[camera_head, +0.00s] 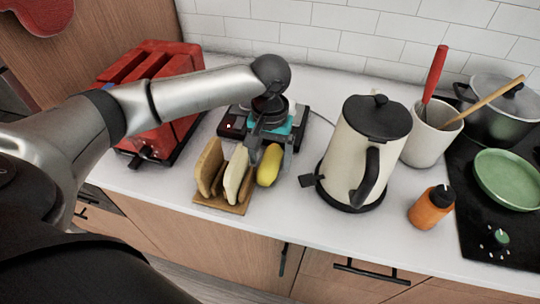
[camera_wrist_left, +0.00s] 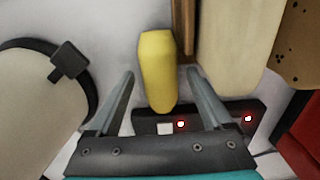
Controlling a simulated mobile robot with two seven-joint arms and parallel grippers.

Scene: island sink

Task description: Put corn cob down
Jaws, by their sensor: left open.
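The yellow corn cob (camera_head: 269,166) lies on the white counter, just right of the wooden rack with bread slices. In the left wrist view the corn cob (camera_wrist_left: 158,65) lies between the spread fingers, with a visible space on each side. My left gripper (camera_head: 272,146) is over the far end of the corn cob and points down. Its fingers are open in the left wrist view (camera_wrist_left: 161,76) and do not appear to grip it. My right gripper is out of view.
The wooden rack (camera_head: 223,204) with bread is close on the left, and a red toaster (camera_head: 150,85) is beyond it. A cream kettle (camera_head: 347,145) stands to the right. A dark flat device (camera_wrist_left: 222,113) with red lights is near the fingers. An orange bottle (camera_head: 431,208) stands farther right.

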